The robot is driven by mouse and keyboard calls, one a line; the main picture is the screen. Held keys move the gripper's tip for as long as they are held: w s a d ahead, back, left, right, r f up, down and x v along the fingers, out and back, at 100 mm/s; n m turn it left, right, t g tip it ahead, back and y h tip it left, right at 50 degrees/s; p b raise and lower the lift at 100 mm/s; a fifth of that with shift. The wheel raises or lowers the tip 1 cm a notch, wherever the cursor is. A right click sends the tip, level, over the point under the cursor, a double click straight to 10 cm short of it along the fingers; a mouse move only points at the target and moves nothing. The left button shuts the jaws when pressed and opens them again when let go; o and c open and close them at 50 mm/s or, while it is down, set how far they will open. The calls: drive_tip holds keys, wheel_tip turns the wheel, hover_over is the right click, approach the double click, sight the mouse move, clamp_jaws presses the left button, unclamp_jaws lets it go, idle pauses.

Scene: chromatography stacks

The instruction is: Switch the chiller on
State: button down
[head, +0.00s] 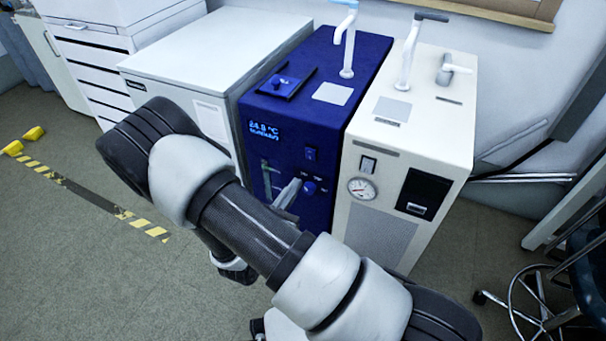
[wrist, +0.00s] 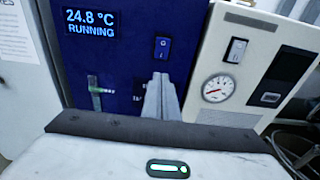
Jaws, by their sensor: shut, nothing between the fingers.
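The chiller (head: 345,105) is a dark blue upright unit in the middle of the head view. Its display (wrist: 91,22) reads 24.8 °C and RUNNING in the wrist view. A dark rocker switch (wrist: 162,48) sits on its front, right of the display, and also shows in the head view (head: 311,154). My gripper (wrist: 159,77) is shut and empty, with its tips just below the switch in the wrist view.
A cream unit (head: 440,100) with a gauge (head: 362,189) and its own switch (head: 367,164) stands close on the right. A white cabinet (head: 205,50) stands on the left. A wheeled stool (head: 540,300) is at the right.

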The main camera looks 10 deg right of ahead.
drive_tip(key=v, duration=0.6)
drive_tip(key=shift+f, duration=0.75)
drive_tip(key=shift+s, duration=0.15)
drive_tip(key=d+r+m+g+h, duration=0.3)
drive_tip(key=d+r+m+g, duration=0.35)
drive_tip(key=r+m, duration=0.2)
drive_tip(key=s+d+r+m+g+y, duration=0.3)
drive_tip(key=s+r+m+y, duration=0.1)
drive_tip(key=s+r+m, duration=0.3)
drive_tip(key=s+d+r+m+g+y, duration=0.3)
drive_tip(key=s+r+m+g+y, duration=0.1)
drive_tip(key=s+r+m, duration=0.35)
drive_tip(key=a+r+m+t+y+p, duration=0.2)
drive_tip(key=r+m+p, duration=0.1)
drive_tip(key=r+p, duration=0.8)
drive_tip(key=s+a+r+m+t+y+p, duration=0.1)
drive_tip(key=a+r+m+t+y+p, duration=0.1)
drive_tip(key=r+p, duration=1)
wheel_tip(320, 180, up, 8)
drive_tip(key=shift+s+r+m+t+y, duration=0.2)
drive_tip(key=shift+s+m+t+y, duration=0.2)
drive_tip(key=shift+t+y, duration=0.35)
drive_tip(key=shift+a, duration=0.15)
